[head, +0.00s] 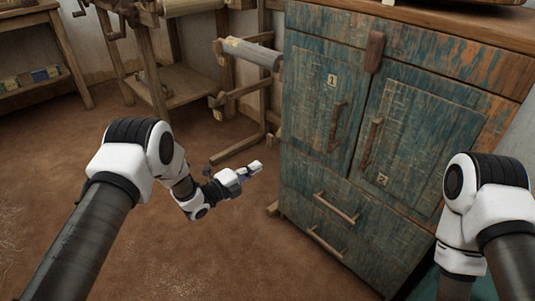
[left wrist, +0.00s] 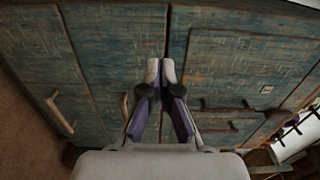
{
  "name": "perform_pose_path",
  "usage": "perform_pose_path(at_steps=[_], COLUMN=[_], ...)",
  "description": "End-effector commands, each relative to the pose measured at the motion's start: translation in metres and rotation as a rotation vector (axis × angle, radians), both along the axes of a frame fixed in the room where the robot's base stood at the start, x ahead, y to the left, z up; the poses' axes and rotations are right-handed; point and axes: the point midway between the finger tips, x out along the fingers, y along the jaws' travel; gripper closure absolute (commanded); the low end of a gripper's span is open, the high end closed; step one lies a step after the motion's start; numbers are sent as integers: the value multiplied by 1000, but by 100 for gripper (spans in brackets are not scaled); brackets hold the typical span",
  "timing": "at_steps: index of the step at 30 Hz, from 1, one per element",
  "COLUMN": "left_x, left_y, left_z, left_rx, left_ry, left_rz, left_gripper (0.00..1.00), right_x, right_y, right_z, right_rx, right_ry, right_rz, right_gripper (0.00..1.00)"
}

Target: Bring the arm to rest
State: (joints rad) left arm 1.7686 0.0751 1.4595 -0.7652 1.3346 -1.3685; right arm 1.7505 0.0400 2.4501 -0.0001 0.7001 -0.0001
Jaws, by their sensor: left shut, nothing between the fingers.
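My left gripper (head: 254,168) is in front of the blue-green cabinet, over the brown floor, with its arm coming in from the left. In the left wrist view, its two fingertips (left wrist: 160,72) are together, with nothing between them. The cabinet's worn front fills most of that view behind the fingers. My right arm comes in at the right edge of the head view, but its gripper is out of the picture.
The cabinet (head: 303,152) has two doors marked 1 and 2, with wooden handles, and drawers below. A wooden loom frame (head: 180,85) stands at the back. A shelf (head: 35,88) is at the far left. The earthen floor (head: 170,255) in front is clear.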

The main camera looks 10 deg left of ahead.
Motion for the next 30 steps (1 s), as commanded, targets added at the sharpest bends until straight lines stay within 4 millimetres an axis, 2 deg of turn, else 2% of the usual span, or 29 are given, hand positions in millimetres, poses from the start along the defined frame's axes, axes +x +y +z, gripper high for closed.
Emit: perform_pose_path(at_steps=[3,8,11,14,15,17,18,20,21,25,30], left_x=[-9,-12,-37,-86,-113,-158,-190,-238,-268,-353,-442], left_y=[7,5,1,9,16,27,35,47,54,74,94], left_z=[0,3,-18,-64,-85,-114,-130,-148,-155,-166,-159], left_rx=[0,1,-8,-46,-83,-152,-200,-272,-317,-452,-642], left_ry=[2,2,98,358,505,737,885,1082,1195,1467,1669], left_rz=[-1,-5,10,117,185,309,400,549,649,971,1429], left_gripper=[100,100,100,100,100,100,100,100,100,100,100], right_x=[0,0,0,0,0,0,0,0,0,0,0], right_y=[0,0,0,0,0,0,0,0,0,0,0], right_z=[6,10,15,20,21,24,25,26,26,27,26], right_rx=[0,0,0,0,0,0,0,0,0,0,0], right_ry=[0,1,1,1,1,0,0,0,0,0,1], right_rz=[0,0,0,0,0,0,0,0,0,0,0], right_gripper=[44,44,44,44,44,44,44,44,44,44,44])
